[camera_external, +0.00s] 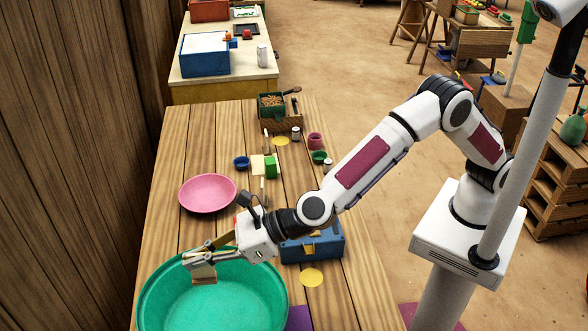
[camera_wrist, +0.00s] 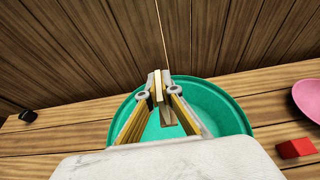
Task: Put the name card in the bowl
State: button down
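The large green bowl (camera_external: 212,300) stands at the near left end of the wooden table. My gripper (camera_external: 201,262) is above its inside, near the far left part of the rim. The fingers are close together on a small tan card (camera_external: 204,274), which looks like the name card. In the wrist view my gripper (camera_wrist: 160,92) shows the card (camera_wrist: 158,86) edge-on as a thin pale strip between the fingertips, with the green bowl (camera_wrist: 222,106) below. The card is held and hangs over the bowl; any writing on it cannot be seen.
A pink dish (camera_external: 208,193) lies behind the bowl. A blue box (camera_external: 314,243) stands right of my wrist, with a yellow disc (camera_external: 311,278) in front. A red block (camera_wrist: 296,148) shows in the wrist view. Small cups and blocks stand farther back. A wooden wall (camera_external: 85,130) is at left.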

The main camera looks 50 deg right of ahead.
aim_at(201, 276)
jog(key=shift+f, duration=0.2)
dwell(0.3)
notch_tip(201, 276, down, 11)
jog(key=shift+r, duration=0.2)
dwell(1.1)
jog(key=c, duration=2.2)
grip_release()
jog(key=shift+r, duration=0.1)
jog(key=shift+r, duration=3.4)
